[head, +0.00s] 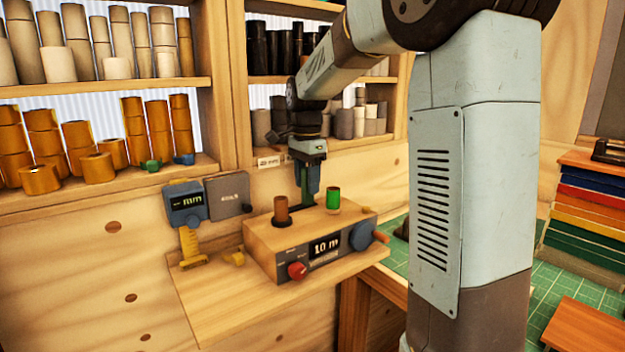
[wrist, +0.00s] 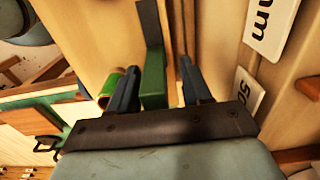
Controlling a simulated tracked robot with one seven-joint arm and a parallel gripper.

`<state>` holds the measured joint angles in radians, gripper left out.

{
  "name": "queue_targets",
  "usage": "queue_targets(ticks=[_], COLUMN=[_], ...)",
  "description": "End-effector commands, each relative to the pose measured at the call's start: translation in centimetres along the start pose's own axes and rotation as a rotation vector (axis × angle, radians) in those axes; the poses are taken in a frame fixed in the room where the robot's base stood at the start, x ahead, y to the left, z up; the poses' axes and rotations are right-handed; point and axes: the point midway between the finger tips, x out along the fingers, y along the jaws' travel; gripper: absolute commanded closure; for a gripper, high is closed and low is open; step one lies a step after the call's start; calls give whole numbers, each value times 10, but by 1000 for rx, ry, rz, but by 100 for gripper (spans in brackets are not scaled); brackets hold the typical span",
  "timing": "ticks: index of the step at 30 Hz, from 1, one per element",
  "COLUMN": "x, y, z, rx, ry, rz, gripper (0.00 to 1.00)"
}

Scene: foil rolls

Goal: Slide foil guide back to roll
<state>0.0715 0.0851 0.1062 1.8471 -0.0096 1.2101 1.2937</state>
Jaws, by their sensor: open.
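The winding machine is a wooden box (head: 345,228) with a "10 m" display, a red knob (head: 297,271) and a blue dial (head: 361,236). A brown roll (head: 282,211) and a green roll (head: 333,199) stand upright on its top. My gripper (head: 309,190) points down above the back of the box, between these rolls. In the wrist view my gripper (wrist: 153,72) is open, its two blue-grey fingers apart. A green upright piece with a dark plate (wrist: 153,80) shows between them; I cannot tell whether it is the foil guide. The green roll (wrist: 108,90) shows left of the fingers.
A blue gauge (head: 186,204) and a grey box (head: 228,194) stand left of the machine. Shelves behind hold copper-coloured rolls (head: 77,140) and dark rolls (head: 285,45). A green cutting mat (head: 394,246) and stacked coloured sheets (head: 590,210) lie to the right.

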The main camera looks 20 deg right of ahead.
Motion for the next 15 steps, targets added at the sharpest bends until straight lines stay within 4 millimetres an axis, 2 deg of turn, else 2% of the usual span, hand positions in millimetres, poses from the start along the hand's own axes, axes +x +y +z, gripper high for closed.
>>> queue_targets(ticks=[4, 15], x=[0, -1], y=[0, 0], z=[0, 0], rx=[0, 0], ry=[0, 0], rz=[0, -2], gripper=[52, 88])
